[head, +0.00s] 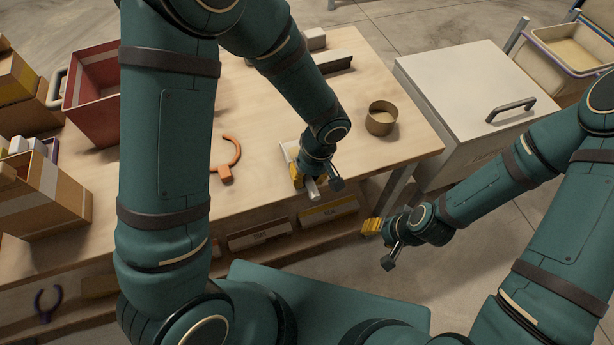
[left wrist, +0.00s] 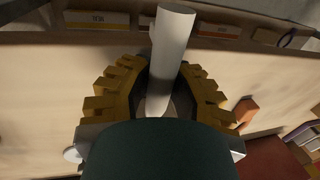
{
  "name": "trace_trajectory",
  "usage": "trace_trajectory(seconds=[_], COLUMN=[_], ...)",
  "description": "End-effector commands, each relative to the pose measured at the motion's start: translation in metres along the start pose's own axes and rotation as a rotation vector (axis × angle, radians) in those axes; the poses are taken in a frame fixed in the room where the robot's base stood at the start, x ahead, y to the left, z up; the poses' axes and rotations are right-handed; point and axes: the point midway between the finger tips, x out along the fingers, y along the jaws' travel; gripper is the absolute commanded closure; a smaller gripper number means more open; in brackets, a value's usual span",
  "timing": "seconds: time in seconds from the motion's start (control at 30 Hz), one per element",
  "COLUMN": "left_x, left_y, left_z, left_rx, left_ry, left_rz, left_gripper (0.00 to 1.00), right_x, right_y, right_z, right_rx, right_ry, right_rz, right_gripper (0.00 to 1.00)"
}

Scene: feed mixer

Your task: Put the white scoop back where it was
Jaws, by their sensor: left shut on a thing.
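The white scoop (head: 289,150) is at the front part of the wooden table, partly hidden behind my left gripper (head: 316,182). Its white handle (left wrist: 172,45) runs between the yellow fingers in the left wrist view. My left gripper (left wrist: 160,90) is shut on this handle. The handle's end sticks out toward the table's front edge in the head view. I cannot tell whether the scoop touches the tabletop. My right gripper (head: 380,243) is empty, with its fingers apart, in front of the table at the right.
A round tin (head: 381,118) stands right of the scoop on the table (head: 260,110). An orange hooked tool (head: 226,172) lies to its left. A red bin (head: 95,85) and cardboard boxes (head: 45,200) are at the left. A white chest (head: 465,85) stands right of the table.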

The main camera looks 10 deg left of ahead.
Motion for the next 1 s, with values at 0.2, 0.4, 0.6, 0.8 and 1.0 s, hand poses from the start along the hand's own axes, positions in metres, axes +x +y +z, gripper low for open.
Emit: trace_trajectory(seconds=[0.2, 0.4, 0.6, 0.8, 1.0], left_x=[0.005, 0.003, 0.003, -0.010, -0.051], left_y=[0.001, 0.001, 0.001, 0.000, 0.000], left_z=[0.000, 0.000, 0.000, -0.001, -0.001], left_rx=[0.000, 0.000, 0.000, -0.001, -0.001], left_ry=[0.000, 0.000, 0.000, 0.002, 0.003], left_rz=[0.000, 0.000, 0.000, 0.003, 0.003], left_gripper=[1.00, 0.50, 0.50, 0.50, 0.50], right_x=[0.006, 0.005, 0.004, -0.004, -0.013], right_y=[0.002, 0.002, 0.002, -0.001, -0.005], right_z=[0.000, -0.001, -0.001, 0.000, 0.001], right_rx=[0.000, 0.000, 0.000, 0.000, 0.001], right_ry=[0.002, 0.002, 0.002, -0.001, -0.005], right_rz=[0.000, 0.000, 0.000, 0.000, 0.000], right_gripper=[0.53, 0.53, 0.53, 0.53, 0.53])
